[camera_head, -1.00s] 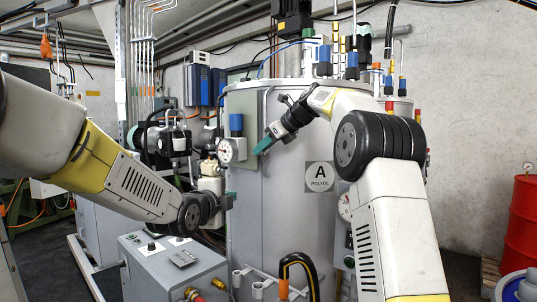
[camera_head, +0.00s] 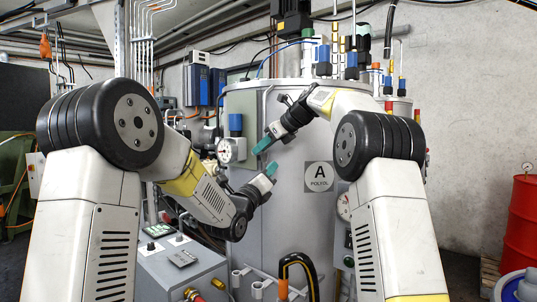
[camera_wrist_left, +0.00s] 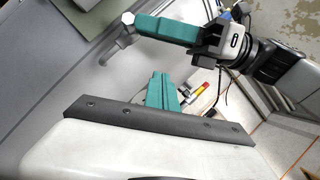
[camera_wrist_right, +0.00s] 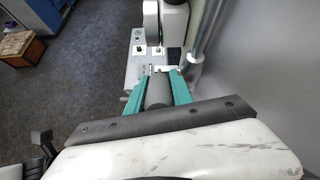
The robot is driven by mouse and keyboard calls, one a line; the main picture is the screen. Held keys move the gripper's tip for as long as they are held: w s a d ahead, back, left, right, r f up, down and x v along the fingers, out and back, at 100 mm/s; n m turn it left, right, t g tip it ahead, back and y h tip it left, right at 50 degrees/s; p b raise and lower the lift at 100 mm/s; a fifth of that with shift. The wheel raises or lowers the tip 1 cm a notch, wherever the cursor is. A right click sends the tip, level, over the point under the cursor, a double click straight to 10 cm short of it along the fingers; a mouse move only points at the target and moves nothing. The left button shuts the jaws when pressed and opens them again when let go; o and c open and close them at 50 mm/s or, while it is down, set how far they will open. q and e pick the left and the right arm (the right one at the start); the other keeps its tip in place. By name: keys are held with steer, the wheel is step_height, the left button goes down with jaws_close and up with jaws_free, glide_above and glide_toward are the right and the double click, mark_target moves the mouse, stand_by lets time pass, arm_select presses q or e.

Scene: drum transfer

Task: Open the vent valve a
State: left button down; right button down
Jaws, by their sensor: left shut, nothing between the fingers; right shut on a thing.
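My right gripper (camera_head: 262,145) is at the upper front of the grey tank (camera_head: 300,225) marked A POLYOL. Its teal fingers are shut on a grey, rounded handle-like piece (camera_wrist_right: 157,93), seen between them in the right wrist view. The left wrist view shows a pale metal lever (camera_wrist_left: 120,42) against the tank at those fingertips; I cannot tell whether it is vent valve a. My left gripper (camera_head: 271,169) is just below the right one, its teal fingers (camera_wrist_left: 160,90) shut and empty, apart from the lever.
A grey control box (camera_head: 180,265) stands below my left arm. A black hose (camera_head: 300,265) loops at the tank's lower front. A red drum (camera_head: 522,225) is at far right. The two grippers are close together.

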steer(key=shift+r, duration=0.15)
arm_select(q)
steer(key=w+r, duration=0.4)
steer(key=shift+a+r, duration=0.2)
steer(key=shift+r, duration=0.05)
steer(key=shift+w+r, duration=0.1)
